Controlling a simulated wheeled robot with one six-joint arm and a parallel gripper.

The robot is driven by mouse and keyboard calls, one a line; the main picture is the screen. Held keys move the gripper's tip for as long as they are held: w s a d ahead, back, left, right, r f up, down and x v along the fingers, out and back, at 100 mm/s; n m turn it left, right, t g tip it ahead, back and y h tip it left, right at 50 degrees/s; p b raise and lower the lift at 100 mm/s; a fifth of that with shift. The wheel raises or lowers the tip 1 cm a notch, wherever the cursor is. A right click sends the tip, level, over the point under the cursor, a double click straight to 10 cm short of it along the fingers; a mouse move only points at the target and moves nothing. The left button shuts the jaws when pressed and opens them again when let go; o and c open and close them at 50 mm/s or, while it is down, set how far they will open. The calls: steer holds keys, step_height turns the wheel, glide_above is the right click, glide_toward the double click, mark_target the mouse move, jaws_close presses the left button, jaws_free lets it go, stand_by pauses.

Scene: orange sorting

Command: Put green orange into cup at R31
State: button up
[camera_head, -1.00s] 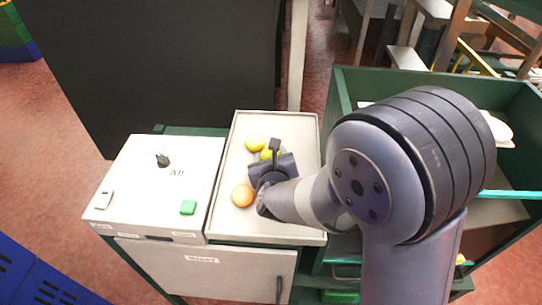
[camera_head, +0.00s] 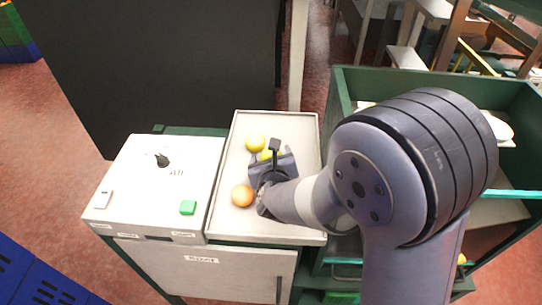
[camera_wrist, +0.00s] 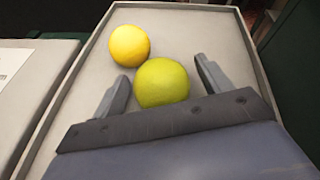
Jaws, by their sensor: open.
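The green orange (camera_wrist: 162,82) lies in the pale tray (camera_wrist: 215,40), between the two open fingers of my gripper (camera_wrist: 160,80) in the wrist view, with a gap on each side. In the head view my gripper (camera_head: 272,152) is low over the tray, and the green orange (camera_head: 266,155) shows only partly behind it. A yellow orange (camera_wrist: 129,45) lies close to the green one, on its far left; it also shows in the head view (camera_head: 255,143). No cup and no R31 label can be made out.
An orange fruit (camera_head: 242,196) lies in the tray, left of my gripper. A white box (camera_head: 160,190) with a black knob and a green button stands left of the tray. A green-framed shelf (camera_head: 500,190) with a white dish (camera_head: 500,128) stands at the right, partly hidden by my arm.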

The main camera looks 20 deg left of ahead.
steer(key=shift+r, duration=0.25)
steer(key=v, duration=1.1)
steer(key=shift+s+d, duration=0.15)
steer(key=shift+s, duration=0.2)
steer(key=shift+s+d, duration=0.1)
